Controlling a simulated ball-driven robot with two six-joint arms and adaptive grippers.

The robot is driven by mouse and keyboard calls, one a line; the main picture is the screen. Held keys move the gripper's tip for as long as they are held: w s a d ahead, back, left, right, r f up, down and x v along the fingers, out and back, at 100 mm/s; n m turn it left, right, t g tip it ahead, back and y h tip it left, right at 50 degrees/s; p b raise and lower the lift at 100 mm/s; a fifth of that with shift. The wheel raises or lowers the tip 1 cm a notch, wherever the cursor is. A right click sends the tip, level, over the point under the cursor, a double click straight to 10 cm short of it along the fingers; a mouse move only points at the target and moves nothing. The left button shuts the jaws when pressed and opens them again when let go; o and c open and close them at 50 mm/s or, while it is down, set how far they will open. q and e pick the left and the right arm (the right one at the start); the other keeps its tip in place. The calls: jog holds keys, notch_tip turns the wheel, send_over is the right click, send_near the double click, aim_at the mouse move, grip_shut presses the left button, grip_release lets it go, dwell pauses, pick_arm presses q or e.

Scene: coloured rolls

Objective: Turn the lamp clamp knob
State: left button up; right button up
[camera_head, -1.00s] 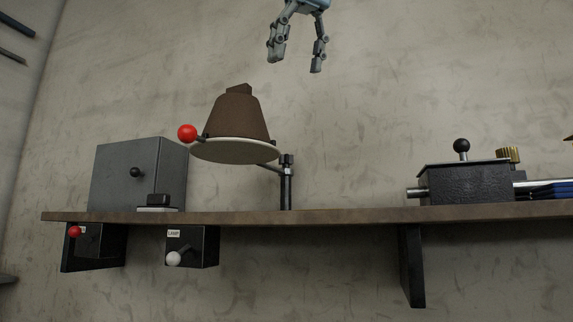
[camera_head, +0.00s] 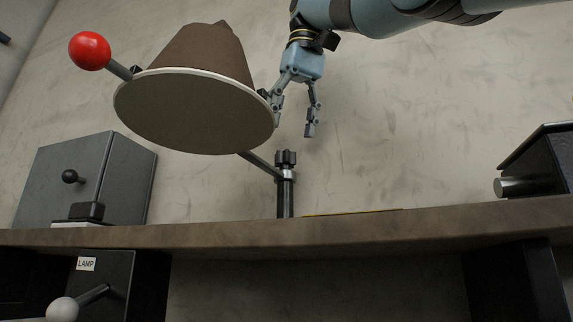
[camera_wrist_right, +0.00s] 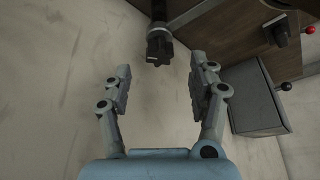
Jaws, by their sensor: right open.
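The lamp clamp knob (camera_head: 286,157) is a small black lobed knob on top of the upright black post. It also shows in the right wrist view (camera_wrist_right: 158,48), beyond the fingertips and near the top of the picture. The lamp (camera_head: 200,55) has a brown shade with a pale-rimmed disc below and a red ball handle (camera_head: 90,51). Its thin arm (camera_head: 259,163) runs to the post just below the knob. My right gripper (camera_head: 293,120) is open and empty, above the knob, fingers pointing down, apart from it. My left gripper is not in view.
The brown shelf (camera_head: 380,226) carries the post, a grey cabinet (camera_head: 85,180) at left and a dark box (camera_head: 540,165) at right. The lamp shade hangs close to the left of my right fingers. A white-ball lever (camera_head: 62,309) sits below the shelf.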

aim_at(286, 154)
jog(key=b+x, duration=0.1)
jog(key=x, duration=0.3)
jog(key=shift+w, duration=0.15)
jog(key=shift+b+x, duration=0.35)
jog(key=shift+x, duration=0.55)
jog(key=shift+f, duration=0.1)
jog(key=shift+c, duration=0.7)
jog(key=c, duration=1)
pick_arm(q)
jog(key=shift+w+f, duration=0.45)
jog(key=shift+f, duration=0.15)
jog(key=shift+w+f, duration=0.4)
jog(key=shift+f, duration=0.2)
